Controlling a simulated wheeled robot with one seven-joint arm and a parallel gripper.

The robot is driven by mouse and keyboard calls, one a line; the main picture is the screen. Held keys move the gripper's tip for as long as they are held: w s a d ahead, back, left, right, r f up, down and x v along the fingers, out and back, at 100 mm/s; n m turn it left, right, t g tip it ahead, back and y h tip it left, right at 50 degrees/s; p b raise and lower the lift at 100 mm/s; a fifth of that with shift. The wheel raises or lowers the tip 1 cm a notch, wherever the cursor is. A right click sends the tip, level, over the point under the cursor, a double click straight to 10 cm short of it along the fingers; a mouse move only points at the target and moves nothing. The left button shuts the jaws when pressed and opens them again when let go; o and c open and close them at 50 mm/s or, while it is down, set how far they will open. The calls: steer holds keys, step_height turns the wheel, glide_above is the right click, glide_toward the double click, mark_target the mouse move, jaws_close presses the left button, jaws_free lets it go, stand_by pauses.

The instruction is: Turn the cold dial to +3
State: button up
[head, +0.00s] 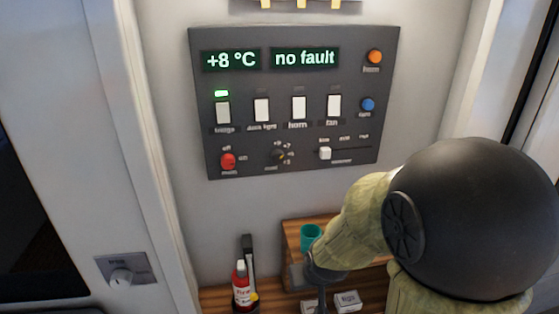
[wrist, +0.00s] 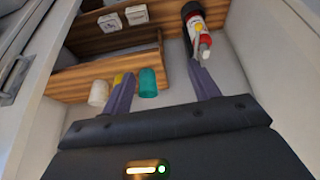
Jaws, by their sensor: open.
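The cold dial (head: 279,156) is a small dark round knob in the lower middle of the dark control panel (head: 350,85), with small marks around it. Its pointer seems to lean right, but the marks are too small to read the setting. The panel's left display (head: 231,60) reads +8 °C. My gripper (wrist: 164,84) is open and empty in the wrist view, its two fingers apart above the shelf area. In the head view my arm hangs at the lower right, and its end is below the panel, well away from the dial. The wrist view does not show the dial.
Close to the dial are a red knob (head: 228,161) and a white slider (head: 325,153), with a row of switches above. The space before the panel is free.

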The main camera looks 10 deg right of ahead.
steer(key=w+r+n+t+p, duration=0.1)
steer(key=w+r+t+p, duration=0.1)
steer(key=w+r+t, duration=0.4)
steer(key=w+r+n+t+y+p, duration=0.1)
steer(key=w+r+t, duration=0.4)
steer(key=w, duration=0.6)
steer(key=shift+r+n+t+p, duration=0.3)
steer(key=shift+r+t+p, duration=0.1)
steer(key=shift+t, duration=0.5)
steer(key=shift+d, duration=0.1)
steer(key=shift+w, duration=0.1)
